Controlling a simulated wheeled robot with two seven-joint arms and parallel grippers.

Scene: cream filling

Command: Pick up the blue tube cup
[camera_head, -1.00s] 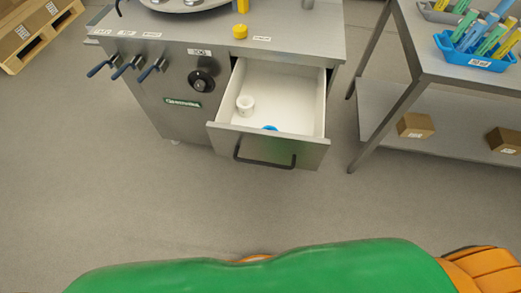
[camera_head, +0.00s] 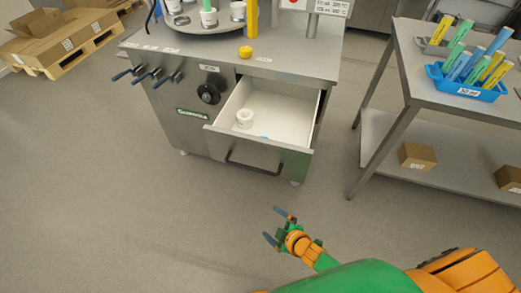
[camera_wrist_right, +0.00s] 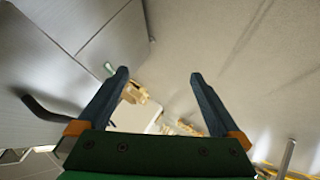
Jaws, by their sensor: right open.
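A small blue thing (camera_head: 263,137) just shows over the front panel inside the open drawer (camera_head: 297,135); most of it is hidden, so I cannot tell if it is the blue tube cup. A white cup (camera_head: 244,118) stands in the drawer to its left. My right gripper (camera_head: 276,227) is open and empty, over the floor in front of the drawer. In the right wrist view its two fingers (camera_wrist_right: 159,73) are spread apart with nothing between them. My left gripper is not in view.
The drawer's dark handle (camera_head: 254,169) juts toward me. At the right, a steel table (camera_head: 430,90) holds a blue tray (camera_head: 487,94) of coloured tubes. The floor between is clear.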

